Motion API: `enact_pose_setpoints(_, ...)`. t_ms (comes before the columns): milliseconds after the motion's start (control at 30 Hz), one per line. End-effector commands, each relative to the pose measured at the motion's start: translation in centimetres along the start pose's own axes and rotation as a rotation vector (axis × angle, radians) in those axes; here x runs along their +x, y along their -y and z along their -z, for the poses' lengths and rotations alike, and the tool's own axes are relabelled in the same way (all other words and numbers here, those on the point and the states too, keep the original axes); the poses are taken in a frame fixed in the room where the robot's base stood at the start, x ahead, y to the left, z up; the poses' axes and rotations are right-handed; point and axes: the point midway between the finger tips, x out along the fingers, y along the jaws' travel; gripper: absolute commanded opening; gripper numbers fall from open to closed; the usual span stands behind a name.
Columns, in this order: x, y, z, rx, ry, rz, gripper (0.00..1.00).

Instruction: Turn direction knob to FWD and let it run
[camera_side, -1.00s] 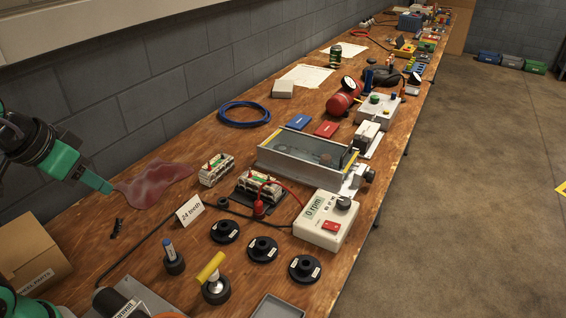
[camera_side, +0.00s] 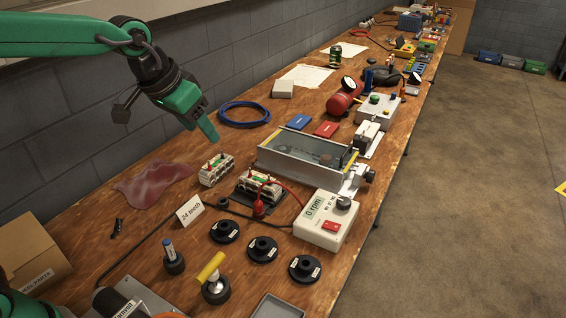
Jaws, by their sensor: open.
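The white control box (camera_side: 322,221) stands near the table's right edge, with a display (camera_side: 314,206) reading 0 rpm. A dark round knob (camera_side: 344,203) sits at its upper right, and small marks beside it are too small to read. A red rocker switch (camera_side: 331,226) is below the display. My gripper (camera_side: 211,134) is in the air above the table, left of the box and well apart from it, over the area near the blue cable coil. It is open and holds nothing that I can see.
A long clear-topped tray (camera_side: 305,153) lies behind the box. A terminal block (camera_side: 258,187) with a red cable, a "24 teeth" card (camera_side: 189,210) and black discs (camera_side: 262,248) stand left of the box. A blue cable coil (camera_side: 243,114) lies farther back.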

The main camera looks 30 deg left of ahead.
Motion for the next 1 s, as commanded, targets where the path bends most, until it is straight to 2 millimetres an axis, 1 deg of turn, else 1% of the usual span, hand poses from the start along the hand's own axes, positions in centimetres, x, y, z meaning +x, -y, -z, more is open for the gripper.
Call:
enact_pose_setpoints(33, 0.9, -0.7, 1.0, 0.011, 0.007, -0.006, 0.55)
enact_pose_setpoints(200, 3.6, -2.9, 4.0, 0.041, 0.015, -0.023, 0.55)
enact_pose_setpoints(367, 6.5, -5.2, 6.4, 0.069, 0.024, -0.039, 0.55)
enact_pose_setpoints(500, 9.2, -7.4, 8.1, 0.093, 0.033, -0.053, 0.55)
enact_pose_setpoints(567, 10.5, -8.4, 8.8, 0.103, 0.036, -0.059, 0.55)
enact_pose_setpoints(700, 13.5, -10.9, 10.0, 0.128, 0.043, -0.072, 0.55)
enact_pose_setpoints(867, 17.1, -13.8, 10.9, 0.157, 0.052, -0.087, 0.55)
enact_pose_setpoints(1000, 20.1, -16.2, 11.3, 0.178, 0.059, -0.098, 0.55)
